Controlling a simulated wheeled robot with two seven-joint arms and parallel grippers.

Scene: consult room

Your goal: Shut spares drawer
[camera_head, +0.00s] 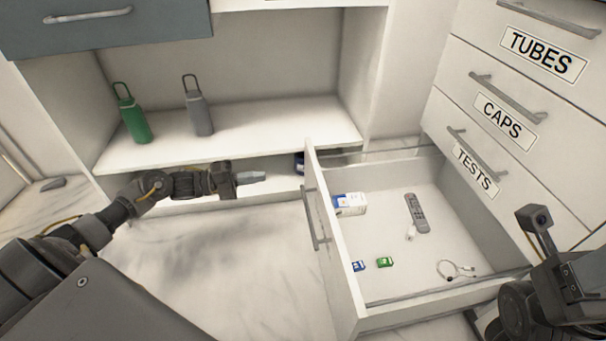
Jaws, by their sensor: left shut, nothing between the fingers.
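The open drawer (338,262) sticks far out from the cabinet at right, below the TESTS drawer. Its front panel faces left and carries a grey bar handle (315,220). No label on that front is readable from here, so I cannot confirm it reads spares. Inside lie a white and blue box (349,203), a grey remote (417,213), a small green item (385,262), a small blue item (358,266) and a coiled cable (456,270). My left gripper (262,176) is shut and empty, left of the drawer front and apart from it. My right gripper's fingers are out of view.
Closed drawers labelled TUBES (543,55), CAPS (503,114) and TESTS (475,168) stand above the open one. A white shelf (270,125) behind my left arm holds a green bottle (133,118) and a grey bottle (198,112). Floor left of the drawer is clear.

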